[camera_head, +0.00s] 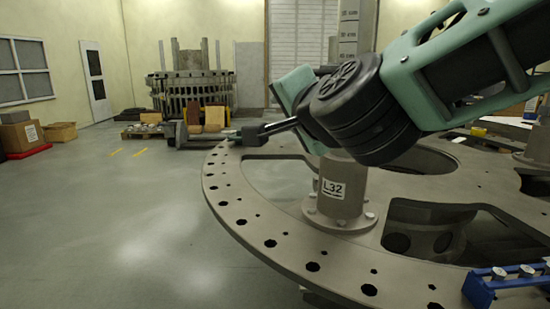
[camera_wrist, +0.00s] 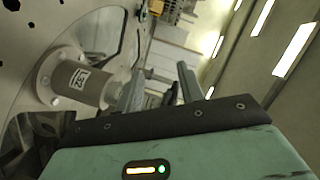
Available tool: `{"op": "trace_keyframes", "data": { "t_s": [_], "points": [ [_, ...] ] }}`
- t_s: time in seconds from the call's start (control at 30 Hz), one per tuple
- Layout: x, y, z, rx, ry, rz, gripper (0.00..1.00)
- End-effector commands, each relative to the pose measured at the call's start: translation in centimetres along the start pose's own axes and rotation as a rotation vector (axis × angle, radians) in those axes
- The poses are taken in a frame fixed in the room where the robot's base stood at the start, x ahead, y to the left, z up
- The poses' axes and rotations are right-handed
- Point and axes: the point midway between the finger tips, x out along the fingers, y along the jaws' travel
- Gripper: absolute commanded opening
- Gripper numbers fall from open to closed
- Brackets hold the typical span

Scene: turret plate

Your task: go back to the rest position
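The big grey turret plate (camera_head: 235,200) with a ring of holes fills the right of the head view; part of it also shows in the wrist view (camera_wrist: 25,55). A grey post labelled L32 (camera_head: 345,205) stands upright on it, bolted by its flange; it is at the left in the wrist view (camera_wrist: 85,82). My gripper (camera_head: 242,134) reaches in from the upper right and points left, above the plate's far left rim. In the wrist view my gripper (camera_wrist: 158,88) has its two fingers apart, with nothing visible between them.
A blue rack with bolts (camera_head: 500,282) sits on the plate's near right edge. A pallet with blocks (camera_head: 195,125) and a large ring-shaped part (camera_head: 192,92) stand behind. Boxes (camera_head: 20,135) are by the left wall. The floor (camera_head: 100,220) at left is clear.

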Motion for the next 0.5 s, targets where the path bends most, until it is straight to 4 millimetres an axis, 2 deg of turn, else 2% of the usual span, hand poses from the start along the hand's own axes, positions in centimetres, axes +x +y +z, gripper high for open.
{"op": "trace_keyframes", "data": {
  "t_s": [0.1,0.2,0.27,0.37,0.4,0.5],
  "points": [
    [-2.2,2.7,5.2,-0.242,-0.291,0.043,0.38],
    [-5.5,6.7,8.8,-0.453,-0.541,0.099,0.38],
    [-8.0,9.5,10.4,-0.580,-0.692,0.142,0.38],
    [-12.8,14.4,11.5,-0.782,-0.933,0.226,0.38],
    [-14.6,16.2,11.5,-0.854,-1.021,0.261,0.38],
    [-18.7,20.0,10.6,-1.002,-1.204,0.344,0.38]
  ]
}}
